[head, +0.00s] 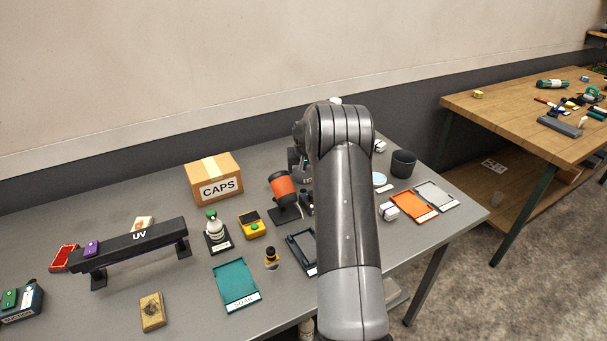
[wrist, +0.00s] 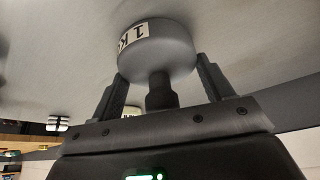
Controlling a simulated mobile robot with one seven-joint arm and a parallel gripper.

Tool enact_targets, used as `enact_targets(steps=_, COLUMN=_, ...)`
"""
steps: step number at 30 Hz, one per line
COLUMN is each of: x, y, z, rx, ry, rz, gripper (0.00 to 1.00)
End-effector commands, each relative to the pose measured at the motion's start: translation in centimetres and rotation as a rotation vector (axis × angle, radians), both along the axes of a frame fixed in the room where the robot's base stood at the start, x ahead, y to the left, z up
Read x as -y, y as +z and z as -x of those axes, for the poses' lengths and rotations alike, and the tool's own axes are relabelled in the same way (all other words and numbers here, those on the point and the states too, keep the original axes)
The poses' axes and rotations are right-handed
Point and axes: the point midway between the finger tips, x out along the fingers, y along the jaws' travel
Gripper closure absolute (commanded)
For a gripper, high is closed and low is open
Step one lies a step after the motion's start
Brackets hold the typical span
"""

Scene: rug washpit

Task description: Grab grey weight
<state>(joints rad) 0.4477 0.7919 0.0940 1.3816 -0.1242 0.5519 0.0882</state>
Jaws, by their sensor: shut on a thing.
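The grey weight (wrist: 168,57) shows in the wrist view as a round grey disc with a narrower dark knob and a white label, partly readable as "1 K". My gripper (wrist: 160,80) has one finger on each side of it and is shut on it. The grey table surface (wrist: 60,60) lies close beyond the weight; I cannot tell whether they touch. In the head view my arm hides the weight and most of the gripper.
A CAPS box (head: 214,180), an orange-and-black device (head: 284,188) and a dark cup (head: 403,163) stand near my arm. A black UV bar (head: 135,243), a teal tray (head: 236,284) and an orange tray (head: 409,206) are also on the table. A wooden table (head: 520,105) stands right.

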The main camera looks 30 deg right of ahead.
Motion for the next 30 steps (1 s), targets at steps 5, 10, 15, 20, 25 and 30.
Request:
enact_targets(steps=5, x=0.0, y=0.3, z=-0.1, rx=0.005, ry=0.0, rz=0.002, gripper=0.85)
enact_targets(steps=10, x=0.1, y=1.0, z=-0.1, rx=0.006, ry=0.0, rz=0.002, gripper=0.85)
enact_targets(steps=15, x=0.1, y=2.6, z=-0.1, rx=0.007, ry=-0.001, rz=0.002, gripper=0.85)
enact_targets(steps=20, x=0.1, y=4.3, z=-0.1, rx=0.007, ry=-0.001, rz=0.002, gripper=0.85)
enact_targets(steps=25, x=1.4, y=5.5, z=1.5, rx=0.005, ry=-0.004, rz=0.003, gripper=0.85)
enact_targets(steps=30, x=3.2, y=7.3, z=3.7, rx=0.006, ry=-0.005, rz=0.004, gripper=0.85)
